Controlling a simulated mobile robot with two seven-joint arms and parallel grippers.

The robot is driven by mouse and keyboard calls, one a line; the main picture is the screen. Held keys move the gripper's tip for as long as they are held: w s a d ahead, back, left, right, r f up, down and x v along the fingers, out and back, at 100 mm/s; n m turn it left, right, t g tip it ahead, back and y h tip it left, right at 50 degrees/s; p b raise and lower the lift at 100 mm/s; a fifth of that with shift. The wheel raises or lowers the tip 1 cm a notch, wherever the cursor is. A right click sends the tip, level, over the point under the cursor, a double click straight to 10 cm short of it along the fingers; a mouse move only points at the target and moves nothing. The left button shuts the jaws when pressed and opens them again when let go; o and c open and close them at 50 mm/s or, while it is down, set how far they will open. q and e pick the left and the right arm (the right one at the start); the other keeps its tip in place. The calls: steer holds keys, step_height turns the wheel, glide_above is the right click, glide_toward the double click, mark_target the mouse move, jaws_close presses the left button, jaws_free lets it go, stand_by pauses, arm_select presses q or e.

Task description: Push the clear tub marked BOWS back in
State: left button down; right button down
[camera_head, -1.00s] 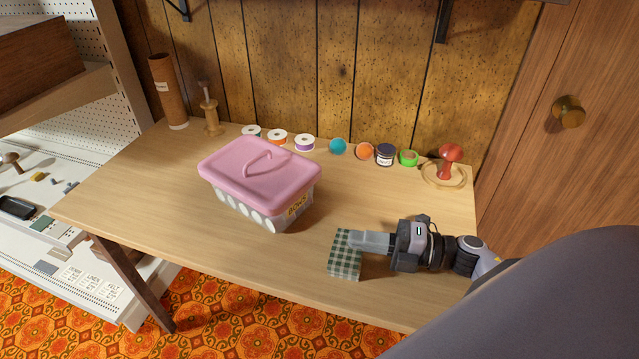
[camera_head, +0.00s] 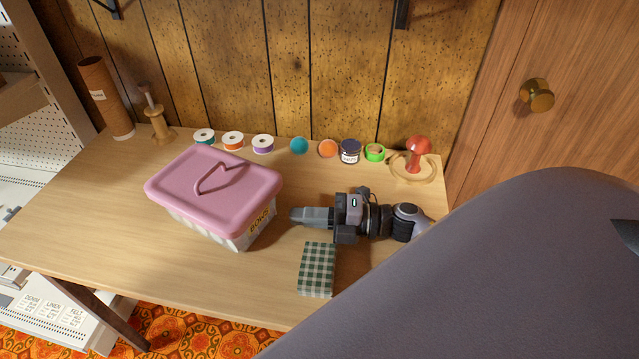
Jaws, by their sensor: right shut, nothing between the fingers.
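The clear tub marked BOWS (camera_head: 240,238) stands upright on the wooden table, left of centre, with a pink lid (camera_head: 213,190) on top. Its yellow BOWS label faces the front right. My right gripper (camera_head: 294,215) is shut and empty, its fingers pointing left at the tub's right side. A small gap shows between the fingertips and the tub. My left gripper is not in view.
A green checked cloth block (camera_head: 317,270) lies in front of my right gripper. Along the back stand several spools (camera_head: 233,141), a dark jar (camera_head: 349,151), a red mushroom-shaped piece (camera_head: 417,155) and a cardboard tube (camera_head: 106,97). The table's left part (camera_head: 70,210) is clear.

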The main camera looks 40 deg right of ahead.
steer(key=x, duration=0.4)
steer(key=shift+w+a, duration=0.25)
steer(key=shift+w, duration=0.05)
steer(key=shift+w, duration=1.05)
steer(key=shift+s+d, duration=0.1)
